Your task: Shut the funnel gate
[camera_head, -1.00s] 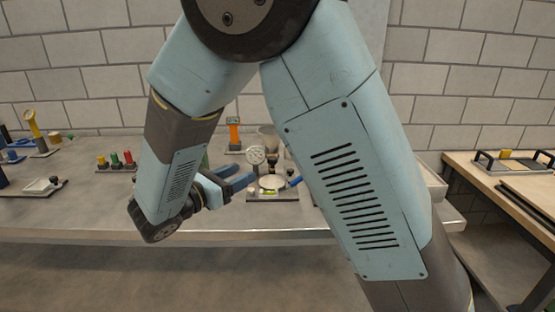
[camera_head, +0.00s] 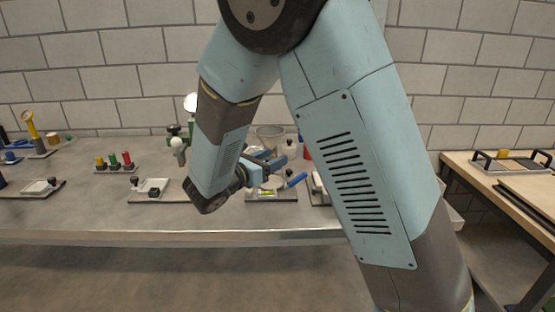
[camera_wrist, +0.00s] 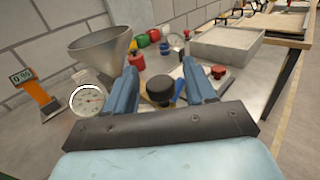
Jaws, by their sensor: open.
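A grey metal funnel (camera_wrist: 100,48) stands at the left of the wrist view, wide mouth up. In the head view the funnel (camera_head: 270,131) is partly behind my arm. My gripper (camera_head: 272,160) is open over the bench in front of it. In the wrist view my gripper (camera_wrist: 160,70) has its two blue fingers spread, with a round black knob (camera_wrist: 160,88) showing between them. I cannot tell whether the knob belongs to the gate or how far from the fingers it is. The funnel's lower end and any gate plate are hidden by the left finger.
A round dial gauge (camera_wrist: 88,99) and an orange meter (camera_wrist: 38,92) stand left of the fingers. A grey tray (camera_wrist: 228,46) lies to the right. In the head view a blue handle (camera_head: 297,179) lies right of my gripper. A fixture with coloured knobs (camera_head: 115,162) stands left.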

